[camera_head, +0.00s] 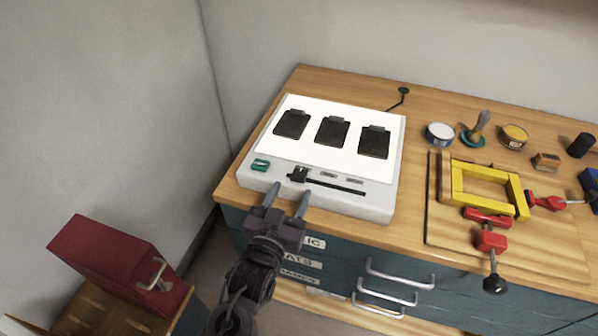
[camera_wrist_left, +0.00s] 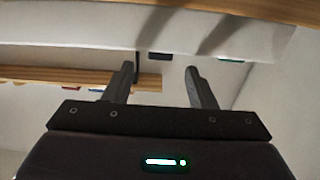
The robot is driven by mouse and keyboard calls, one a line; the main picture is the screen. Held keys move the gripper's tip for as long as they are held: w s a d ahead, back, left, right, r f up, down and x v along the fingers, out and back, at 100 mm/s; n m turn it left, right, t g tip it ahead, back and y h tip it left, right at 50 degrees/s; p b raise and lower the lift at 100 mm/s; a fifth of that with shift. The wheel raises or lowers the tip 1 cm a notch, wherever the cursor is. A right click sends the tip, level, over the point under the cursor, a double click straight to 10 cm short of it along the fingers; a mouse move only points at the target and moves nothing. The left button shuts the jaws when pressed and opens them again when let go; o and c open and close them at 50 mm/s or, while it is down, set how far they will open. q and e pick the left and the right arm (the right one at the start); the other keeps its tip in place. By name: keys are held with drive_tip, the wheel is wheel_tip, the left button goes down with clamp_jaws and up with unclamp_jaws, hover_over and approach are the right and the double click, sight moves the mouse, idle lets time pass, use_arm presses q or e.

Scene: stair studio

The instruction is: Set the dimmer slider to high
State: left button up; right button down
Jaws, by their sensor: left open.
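A white light box (camera_head: 395,205) lies on the workbench with a bright top and several dark plates on it. On its front edge is the dimmer slot (camera_head: 336,186), a dark horizontal groove. Its black slider knob (camera_head: 299,174) is at the left end of the slot. My left gripper (camera_head: 287,196) is open and empty at the box's front edge, just below and left of the knob, its fingers pointing at the box. My right gripper is not in view.
A green switch (camera_head: 261,165) is left of the knob. To the right are a wooden board (camera_head: 440,228) with a yellow frame (camera_head: 484,168) and red clamps, and small tins. Blue drawers (camera_head: 340,262) are below the bench edge. A red box (camera_head: 112,262) stands lower left.

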sight(297, 179)
use_arm(q)
drive_tip(key=p+x, duration=0.1)
drive_tip(key=x, duration=0.5)
drive_tip(key=shift+w+d, duration=0.1)
drive_tip(key=shift+w, duration=0.3)
clamp_jaws()
